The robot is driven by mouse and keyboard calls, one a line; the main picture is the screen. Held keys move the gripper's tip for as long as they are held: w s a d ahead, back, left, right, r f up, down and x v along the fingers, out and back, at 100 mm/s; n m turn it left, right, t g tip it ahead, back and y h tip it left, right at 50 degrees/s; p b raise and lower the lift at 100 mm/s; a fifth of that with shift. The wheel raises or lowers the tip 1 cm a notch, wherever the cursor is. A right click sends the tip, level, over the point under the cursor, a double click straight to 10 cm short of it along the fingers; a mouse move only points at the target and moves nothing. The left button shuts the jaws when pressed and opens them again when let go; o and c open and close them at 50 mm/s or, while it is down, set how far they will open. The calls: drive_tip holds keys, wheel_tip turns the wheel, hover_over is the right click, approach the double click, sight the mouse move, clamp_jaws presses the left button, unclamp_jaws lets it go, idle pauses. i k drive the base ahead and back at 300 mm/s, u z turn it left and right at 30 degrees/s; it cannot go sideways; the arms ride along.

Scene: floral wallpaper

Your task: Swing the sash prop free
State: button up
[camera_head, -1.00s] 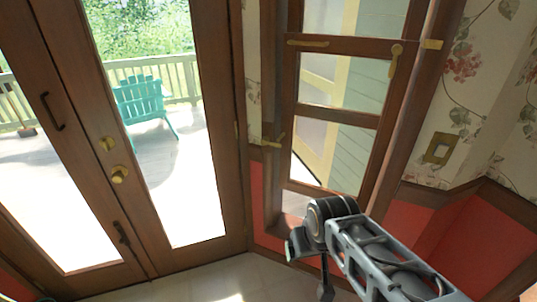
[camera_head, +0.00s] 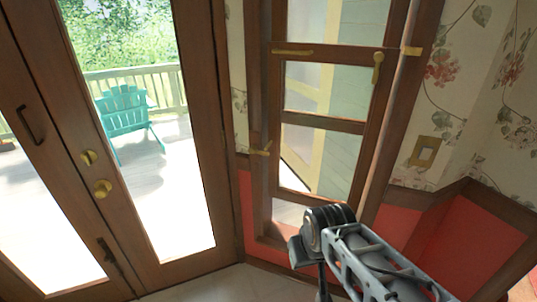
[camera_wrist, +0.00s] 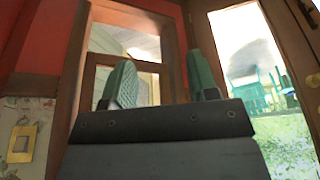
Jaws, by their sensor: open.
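The tall wood-framed sash window (camera_head: 325,125) stands right of the glazed doors in the head view. It carries several brass fittings: a horizontal bar (camera_head: 292,52) at the upper left, an upright latch (camera_head: 377,66) on the right, a bracket (camera_head: 411,51) on the right jamb and a small catch (camera_head: 261,150) on the left jamb. I cannot tell which is the prop. My gripper (camera_wrist: 163,80) is open and empty, its green-grey fingers pointing at the window's lower part in the upside-down wrist view. It is below and apart from the brass fittings.
Brown double doors with a brass knob (camera_head: 102,188) stand on the left. A brass wall plate (camera_head: 424,152) is on the floral wall at right, above red panelling (camera_head: 460,240). A teal chair (camera_head: 124,118) is outside. Pale floor shows in front of the doors.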

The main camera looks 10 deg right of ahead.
sight(253, 149)
drive_tip(key=z, duration=0.9)
drive_tip(key=i, duration=0.9)
drive_tip(key=u, duration=2.15)
